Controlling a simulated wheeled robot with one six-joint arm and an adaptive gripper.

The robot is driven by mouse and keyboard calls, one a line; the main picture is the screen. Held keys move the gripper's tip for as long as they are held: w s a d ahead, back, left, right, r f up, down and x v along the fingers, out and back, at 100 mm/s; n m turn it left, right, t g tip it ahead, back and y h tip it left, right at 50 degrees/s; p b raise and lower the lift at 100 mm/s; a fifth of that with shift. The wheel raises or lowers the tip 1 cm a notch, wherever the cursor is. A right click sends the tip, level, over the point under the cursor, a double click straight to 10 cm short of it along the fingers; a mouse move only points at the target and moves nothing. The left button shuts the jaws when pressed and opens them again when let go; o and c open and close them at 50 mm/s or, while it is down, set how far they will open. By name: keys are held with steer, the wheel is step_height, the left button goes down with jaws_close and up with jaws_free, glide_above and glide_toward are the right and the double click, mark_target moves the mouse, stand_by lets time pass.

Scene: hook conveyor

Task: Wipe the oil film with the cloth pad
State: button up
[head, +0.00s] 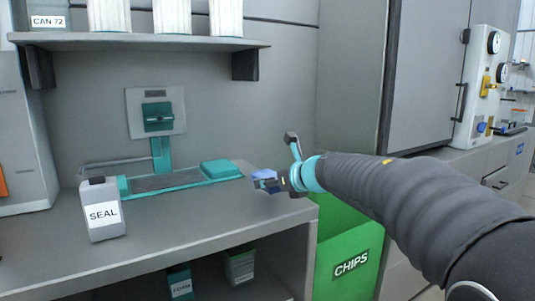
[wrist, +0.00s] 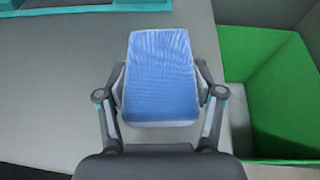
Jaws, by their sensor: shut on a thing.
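A blue cloth pad (wrist: 160,75) is between the fingers of my gripper (wrist: 160,92) in the wrist view, with a finger on each side of it. The pad (head: 266,180) also shows small in the head view, held by my gripper (head: 268,185) near the right end of the grey counter (head: 150,245). My gripper is shut on the pad. Whether the pad touches the counter I cannot tell. I cannot make out an oil film in either view.
A teal-edged conveyor (head: 165,182) runs along the back of the counter. A SEAL jug (head: 103,212) stands at its left. A green CHIPS bin (head: 345,245) is below the counter's right edge. A shelf (head: 140,41) with cans hangs above.

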step_height(320, 180, up, 3)
steer(key=shift+p, duration=1.1)
steer(key=shift+r, duration=0.95)
